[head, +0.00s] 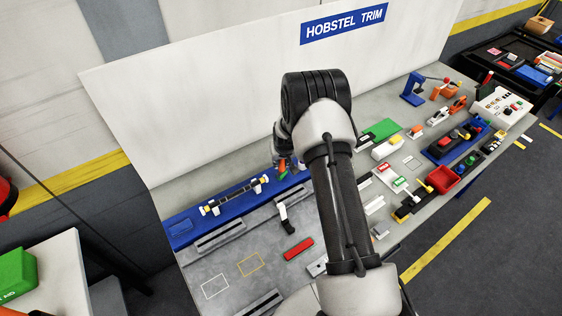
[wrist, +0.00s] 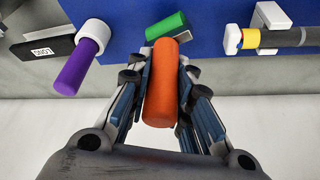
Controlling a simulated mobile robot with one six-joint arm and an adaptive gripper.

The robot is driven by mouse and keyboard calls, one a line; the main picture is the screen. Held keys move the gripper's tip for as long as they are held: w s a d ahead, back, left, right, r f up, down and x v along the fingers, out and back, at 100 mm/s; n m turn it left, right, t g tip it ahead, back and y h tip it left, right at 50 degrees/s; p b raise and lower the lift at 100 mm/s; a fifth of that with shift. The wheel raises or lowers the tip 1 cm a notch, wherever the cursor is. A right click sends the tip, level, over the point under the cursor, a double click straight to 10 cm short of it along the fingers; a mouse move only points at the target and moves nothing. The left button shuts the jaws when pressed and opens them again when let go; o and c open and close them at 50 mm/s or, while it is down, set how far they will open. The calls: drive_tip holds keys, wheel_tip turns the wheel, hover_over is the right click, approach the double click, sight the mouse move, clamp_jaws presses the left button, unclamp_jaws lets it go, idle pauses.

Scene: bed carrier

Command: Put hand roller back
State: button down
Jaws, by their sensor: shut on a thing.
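My gripper (wrist: 163,88) is shut on an orange cylinder (wrist: 161,85), which I take to be the handle of the hand roller. The fingers press on its two sides, and its far end is hidden. In the head view my gripper is mostly hidden behind my arm, above the right end of the blue board, with a bit of orange (head: 283,166) showing. A purple handle (wrist: 76,74) in a white ring (wrist: 94,32) is left of the gripper in the wrist view, apart from it. A green piece (wrist: 167,25) lies just beyond the orange cylinder.
The blue board (head: 181,230) runs along the back of the grey bench. A dark bar (head: 236,195) with yellow parts rests on it in white holders. A red block (head: 298,248) and a white-and-black piece (head: 287,218) lie in front. Several tools and trays crowd the bench's right half.

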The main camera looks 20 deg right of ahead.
drive_tip(key=shift+w+f, duration=0.1)
drive_tip(key=shift+f, duration=0.25)
drive_tip(key=shift+f, duration=0.15)
drive_tip(key=c, duration=1.4)
unclamp_jaws()
drive_tip(key=shift+c, duration=0.2)
